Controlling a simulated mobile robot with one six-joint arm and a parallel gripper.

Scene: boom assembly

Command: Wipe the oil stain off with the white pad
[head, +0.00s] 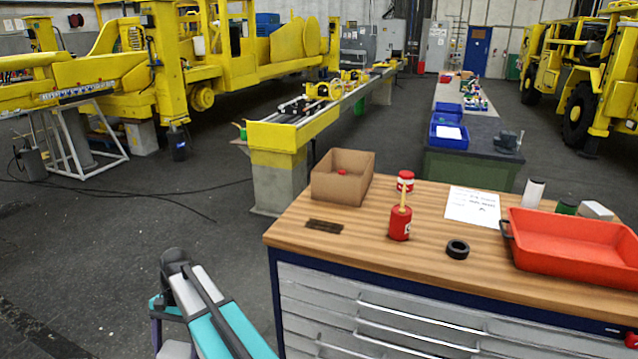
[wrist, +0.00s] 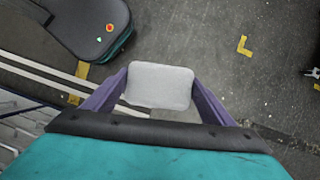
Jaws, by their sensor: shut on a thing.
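My gripper (wrist: 160,88) is shut on the white pad (wrist: 160,84), which sits between its two purple fingers in the wrist view. The floor shows behind the pad, so it is held clear of the bench top. A dark brown patch, seemingly the oil stain (head: 324,226), lies on the wooden bench top (head: 345,245) near its left front edge in the head view. Nothing covers the patch. The patch is not in the wrist view.
A cardboard box (head: 342,177) stands behind the patch. Bench drawers (wrist: 22,125) show at the wrist view's left. Open floor lies left of the bench.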

